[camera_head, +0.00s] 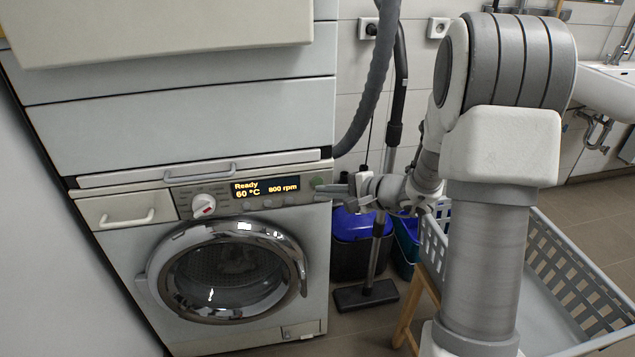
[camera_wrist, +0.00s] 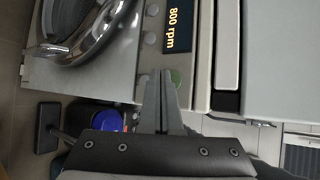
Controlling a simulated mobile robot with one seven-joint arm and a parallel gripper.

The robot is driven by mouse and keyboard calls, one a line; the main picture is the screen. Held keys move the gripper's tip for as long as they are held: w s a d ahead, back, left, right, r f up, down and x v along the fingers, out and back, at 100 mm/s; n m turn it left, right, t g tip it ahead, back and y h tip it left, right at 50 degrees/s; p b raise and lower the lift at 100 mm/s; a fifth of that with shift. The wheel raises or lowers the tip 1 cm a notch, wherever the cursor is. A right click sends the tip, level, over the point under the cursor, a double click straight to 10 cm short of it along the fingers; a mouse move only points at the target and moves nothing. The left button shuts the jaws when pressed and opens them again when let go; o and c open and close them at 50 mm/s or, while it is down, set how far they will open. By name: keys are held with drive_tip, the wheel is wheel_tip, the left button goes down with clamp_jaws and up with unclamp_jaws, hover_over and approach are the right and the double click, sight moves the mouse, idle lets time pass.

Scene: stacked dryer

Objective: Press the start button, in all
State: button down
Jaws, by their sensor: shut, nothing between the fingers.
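The washing machine (camera_head: 120,255) has a control panel with a lit display (camera_head: 265,189) reading "Ready", "60 °C" and "800 rpm". The green round start button (camera_head: 317,181) is at the panel's right end. My gripper (camera_head: 321,190) is shut and empty, its fingertips at the panel's right end just below the button. In the wrist view, the fingertips (camera_wrist: 161,73) lie beside the green button (camera_wrist: 175,78), overlapping its near edge in the picture. I cannot tell whether they touch the button or panel.
A white pull-out shelf handle (camera_head: 200,172) and the upper machine (camera_head: 190,125) are above the panel. A program knob (camera_head: 203,205) is on its left part. A hose (camera_head: 378,75), a blue-lidded bin (camera_head: 355,222) and a grey laundry basket (camera_head: 575,240) are to the right.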

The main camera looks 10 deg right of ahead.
drive_tip(key=shift+w, duration=0.1)
idle(0.7)
drive_tip(key=shift+w+b, duration=0.35)
drive_tip(key=shift+w, duration=0.35)
idle(0.6)
drive_tip(key=shift+s+b, duration=0.15)
drive_tip(key=shift+b, duration=0.15)
drive_tip(key=shift+s+b, duration=0.4)
drive_tip(key=shift+s, duration=0.25)
